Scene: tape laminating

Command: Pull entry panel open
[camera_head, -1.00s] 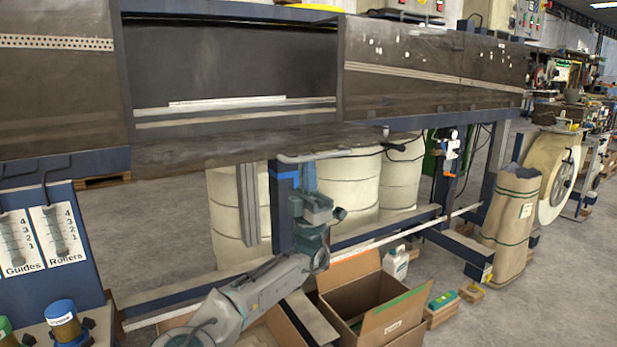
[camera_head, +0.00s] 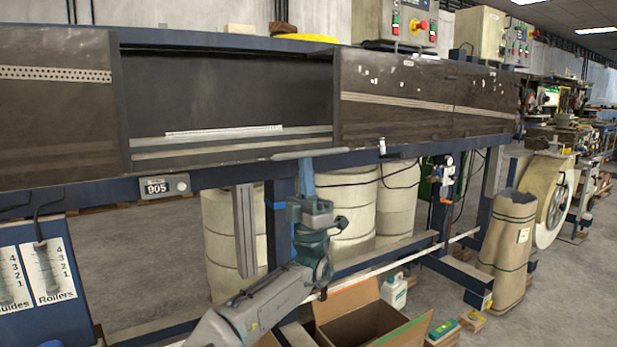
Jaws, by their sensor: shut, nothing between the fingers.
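The middle section of the dark machine shows an open bay (camera_head: 225,95) between two brown front panels. Along its lower edge, the entry panel (camera_head: 235,152) appears as a thin brown strip, seen nearly edge-on. A grey bar (camera_head: 310,153), which may be its handle, shows near the panel's right end. My arm rises from the bottom of the picture. My gripper (camera_head: 306,170) points upward just below this grey bar. It is shut with nothing in it. Its fingertips are small and hard to make out, and I cannot tell whether they touch the bar or panel.
A blue beam with a "905" plate (camera_head: 167,187) runs under the bay. A blue leg (camera_head: 280,225) and a grey post (camera_head: 245,230) stand left of my wrist. White drums (camera_head: 355,215) stand behind. An open cardboard box (camera_head: 365,320) lies on the floor below.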

